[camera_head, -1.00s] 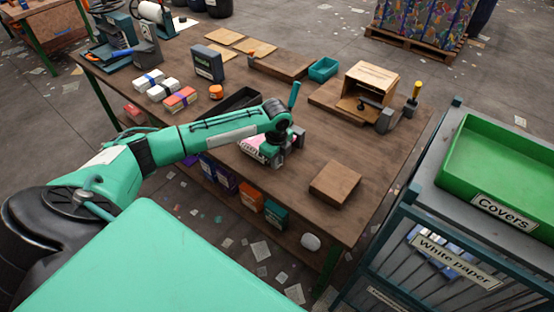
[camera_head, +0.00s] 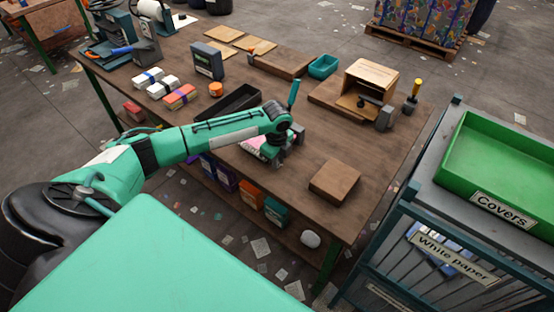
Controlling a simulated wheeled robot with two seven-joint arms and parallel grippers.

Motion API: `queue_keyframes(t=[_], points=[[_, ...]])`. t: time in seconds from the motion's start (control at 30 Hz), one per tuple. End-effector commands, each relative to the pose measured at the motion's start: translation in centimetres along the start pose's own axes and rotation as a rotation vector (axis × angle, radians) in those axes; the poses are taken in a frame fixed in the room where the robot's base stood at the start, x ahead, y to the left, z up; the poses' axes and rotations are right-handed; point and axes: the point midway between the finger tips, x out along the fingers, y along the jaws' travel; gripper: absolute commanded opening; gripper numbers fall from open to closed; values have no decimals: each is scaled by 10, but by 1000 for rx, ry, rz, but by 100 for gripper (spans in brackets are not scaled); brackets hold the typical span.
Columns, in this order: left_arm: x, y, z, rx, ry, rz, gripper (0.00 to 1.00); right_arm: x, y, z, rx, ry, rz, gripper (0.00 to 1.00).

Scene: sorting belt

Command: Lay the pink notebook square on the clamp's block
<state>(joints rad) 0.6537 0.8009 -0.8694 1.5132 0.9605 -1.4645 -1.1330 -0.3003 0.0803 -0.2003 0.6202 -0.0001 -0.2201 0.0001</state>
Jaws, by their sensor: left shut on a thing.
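The pink notebook (camera_head: 252,146) is low over or on the middle of the wooden table, mostly covered by my left gripper. My left gripper (camera_head: 277,158) is shut on the notebook; its fingertips are largely hidden by its own body. Whether the notebook touches the table cannot be told. A clamp with a yellow handle (camera_head: 413,92) stands at the table's back right, beside an open wooden box. A plain brown block (camera_head: 335,181) lies bare near the table's front right; I cannot tell which block belongs to the clamp. My right gripper is out of view.
The wooden box (camera_head: 372,79) sits on a board at the back right. A black tray (camera_head: 232,101) lies just behind my left wrist. A teal tray (camera_head: 323,66) and wrapped bundles (camera_head: 180,96) are farther back. The tabletop between notebook and brown block is clear.

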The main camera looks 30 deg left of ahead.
Motion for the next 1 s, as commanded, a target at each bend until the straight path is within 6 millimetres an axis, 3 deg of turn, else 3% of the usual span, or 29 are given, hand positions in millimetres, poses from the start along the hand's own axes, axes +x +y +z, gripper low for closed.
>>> queue_keyframes(t=[0.33, 0.37, 0.5, 0.83, 1.0], points=[[-1, -1, 0, 0, -1, -1, 0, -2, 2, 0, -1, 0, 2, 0], [-1, -1, 0, 0, -1, -1, 17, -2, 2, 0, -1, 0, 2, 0], [-1, -1, 0, 0, -1, -1, 40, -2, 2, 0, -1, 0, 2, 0], [-3, -1, 0, 0, 0, -1, 40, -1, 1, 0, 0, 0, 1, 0], [-26, -2, 1, -1, -2, -5, 40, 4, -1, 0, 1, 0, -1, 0]])
